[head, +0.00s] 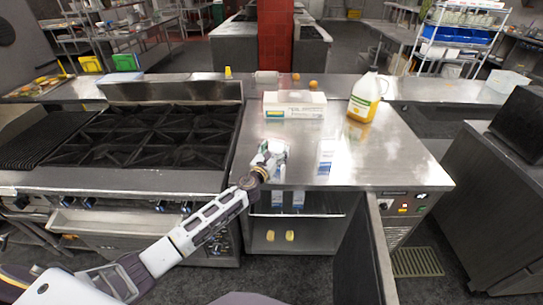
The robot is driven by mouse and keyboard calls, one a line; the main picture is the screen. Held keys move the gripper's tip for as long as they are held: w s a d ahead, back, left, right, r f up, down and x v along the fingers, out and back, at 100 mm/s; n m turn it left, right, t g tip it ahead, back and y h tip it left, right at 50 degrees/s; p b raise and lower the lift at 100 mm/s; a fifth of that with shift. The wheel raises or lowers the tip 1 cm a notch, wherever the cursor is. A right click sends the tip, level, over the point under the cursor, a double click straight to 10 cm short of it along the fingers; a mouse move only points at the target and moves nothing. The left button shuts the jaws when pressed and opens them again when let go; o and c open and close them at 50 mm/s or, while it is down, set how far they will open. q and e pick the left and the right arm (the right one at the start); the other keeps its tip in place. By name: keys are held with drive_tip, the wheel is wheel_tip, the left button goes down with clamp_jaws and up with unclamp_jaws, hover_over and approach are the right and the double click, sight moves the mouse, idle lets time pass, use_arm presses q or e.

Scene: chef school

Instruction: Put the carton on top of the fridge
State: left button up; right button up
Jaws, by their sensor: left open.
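A white and blue carton (326,157) stands on the steel top of the fridge (400,155), near its front edge. My left gripper (270,155) is open, to the left of this carton and apart from it, over the front edge of the fridge top. The fridge door (362,262) is open. Inside, two similar cartons, one on the left (277,200) and one on the right (299,198), show partly on the upper shelf; their tops are hidden by the fridge top. My right gripper is not in view.
A white box (295,104) and a jug with yellow contents (367,97) stand at the back of the fridge top. A stove (150,135) adjoins on the left. Two yellow items (290,235) lie low in the fridge. The right part of the top is clear.

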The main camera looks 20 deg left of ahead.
use_arm(q)
drive_tip(key=shift+s+r, duration=0.1)
drive_tip(key=shift+r, duration=0.05)
drive_tip(key=s+a, duration=0.1)
drive_tip(key=s, duration=1)
drive_tip(key=shift+s+a+b, duration=0.15)
drive_tip(key=shift+s+b, duration=0.25)
idle(0.9)
